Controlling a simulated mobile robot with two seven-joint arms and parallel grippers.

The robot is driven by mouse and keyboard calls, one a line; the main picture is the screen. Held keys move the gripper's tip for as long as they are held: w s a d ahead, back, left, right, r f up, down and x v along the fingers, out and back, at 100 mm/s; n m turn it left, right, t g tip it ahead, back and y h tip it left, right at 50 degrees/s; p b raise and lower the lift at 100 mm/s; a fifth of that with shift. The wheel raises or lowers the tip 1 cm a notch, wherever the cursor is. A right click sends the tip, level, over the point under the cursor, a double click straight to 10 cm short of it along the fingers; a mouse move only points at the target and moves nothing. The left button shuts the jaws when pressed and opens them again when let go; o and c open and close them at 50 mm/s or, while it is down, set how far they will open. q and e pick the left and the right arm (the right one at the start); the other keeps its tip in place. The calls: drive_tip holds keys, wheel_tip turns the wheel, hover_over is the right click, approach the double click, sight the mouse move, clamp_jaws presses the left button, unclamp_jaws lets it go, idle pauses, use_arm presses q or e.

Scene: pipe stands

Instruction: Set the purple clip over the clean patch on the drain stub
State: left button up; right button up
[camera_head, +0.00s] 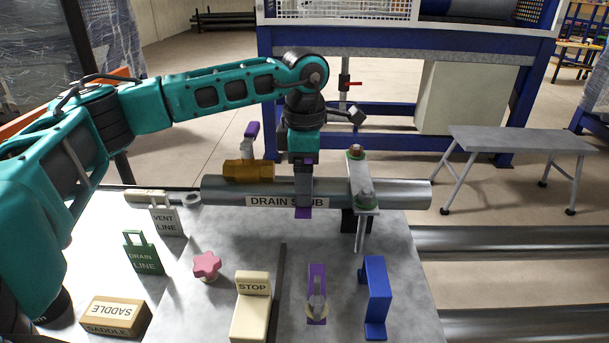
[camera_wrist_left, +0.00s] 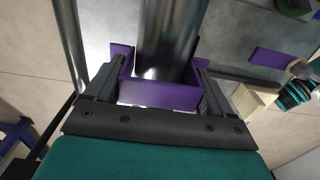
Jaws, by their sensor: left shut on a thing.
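The drain stub (camera_head: 400,191) is a grey metal pipe lying crosswise, with a "DRAIN STUB" label on its near side. My left gripper (camera_head: 303,190) points down at the pipe and is shut on the purple clip (camera_head: 302,212). Purple shows above and on the near side of the pipe. In the left wrist view the clip (camera_wrist_left: 160,95) is a U shape between the fingers (camera_wrist_left: 155,90), with its sides flanking the pipe (camera_wrist_left: 168,40). I cannot tell whether it is fully seated. The clean patch cannot be made out; the gripper covers part of the label. My right gripper is not in view.
An orange fitting (camera_head: 248,171) sits on the pipe to the left, a bolted clamp (camera_head: 362,185) to the right. On the table stand a purple piece with a grey handle (camera_head: 317,285), a blue bracket (camera_head: 376,298), a STOP block (camera_head: 251,305), a pink knob (camera_head: 206,265) and a SADDLE block (camera_head: 115,317).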

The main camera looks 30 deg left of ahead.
use_arm(q)
drive_tip(key=shift+f+b, duration=0.6)
drive_tip(key=shift+f, duration=0.45)
idle(0.6)
drive_tip(key=o, duration=0.9)
drive_tip(key=shift+r, duration=0.15)
drive_tip(key=shift+r+p, duration=2.75)
drive_tip(key=shift+r, duration=0.65)
